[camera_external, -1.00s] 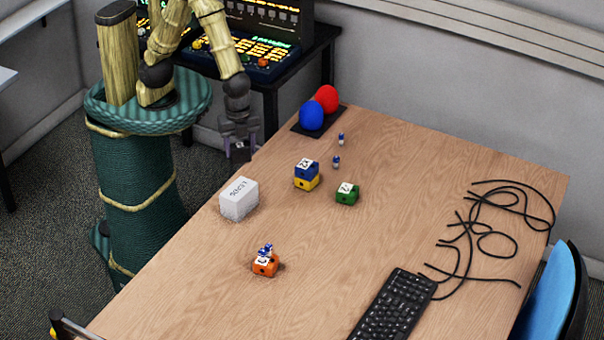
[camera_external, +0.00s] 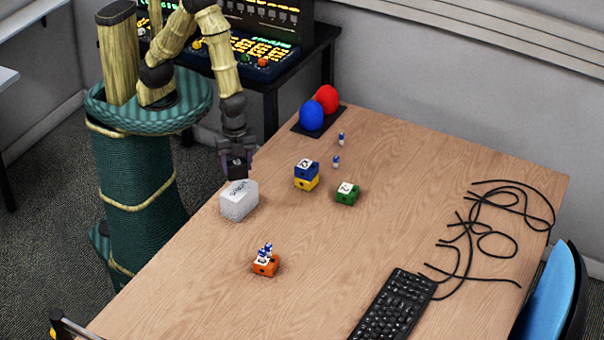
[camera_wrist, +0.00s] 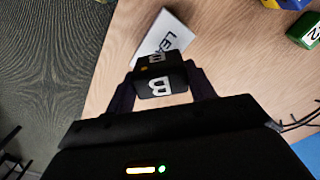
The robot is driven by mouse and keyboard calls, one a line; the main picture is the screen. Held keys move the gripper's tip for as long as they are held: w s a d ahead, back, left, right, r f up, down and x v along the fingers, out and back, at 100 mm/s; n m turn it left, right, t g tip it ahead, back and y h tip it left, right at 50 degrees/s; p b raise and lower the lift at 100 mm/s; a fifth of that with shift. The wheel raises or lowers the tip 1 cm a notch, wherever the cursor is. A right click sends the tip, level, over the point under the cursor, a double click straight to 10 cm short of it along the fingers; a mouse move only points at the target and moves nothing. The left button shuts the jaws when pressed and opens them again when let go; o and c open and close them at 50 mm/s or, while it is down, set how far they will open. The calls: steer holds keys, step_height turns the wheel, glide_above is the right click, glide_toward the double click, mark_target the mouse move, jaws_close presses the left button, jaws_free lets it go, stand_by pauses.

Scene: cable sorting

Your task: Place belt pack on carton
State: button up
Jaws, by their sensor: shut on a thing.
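My gripper (camera_external: 238,165) is shut on the belt pack (camera_wrist: 160,80), a small black block with a white label marked "B". In the outside view the belt pack (camera_external: 239,170) shows dark between the fingers, at the far end of the carton. The carton (camera_external: 239,204) is a white box with dark lettering near the table's left edge. In the wrist view the carton (camera_wrist: 172,32) lies just beyond the belt pack, which covers part of it. I cannot tell whether the belt pack touches the carton.
A blue block (camera_external: 305,168) sits on a yellow block (camera_external: 306,183), beside a green block (camera_external: 347,197). An orange block (camera_external: 265,267) with small blue-and-white pieces stands in front. A keyboard (camera_external: 393,308) and black cables (camera_external: 480,240) lie to the right. The table (camera_external: 330,260) is clear mid-front.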

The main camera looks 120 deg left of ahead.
mark_target(238, 174)
steer(key=shift+f, duration=2.05)
steer(key=shift+f, duration=0.15)
steer(key=o, duration=1.1)
steer(key=shift+c, duration=0.2)
step_height(238, 174, up, 12)
steer(key=shift+r, duration=0.15)
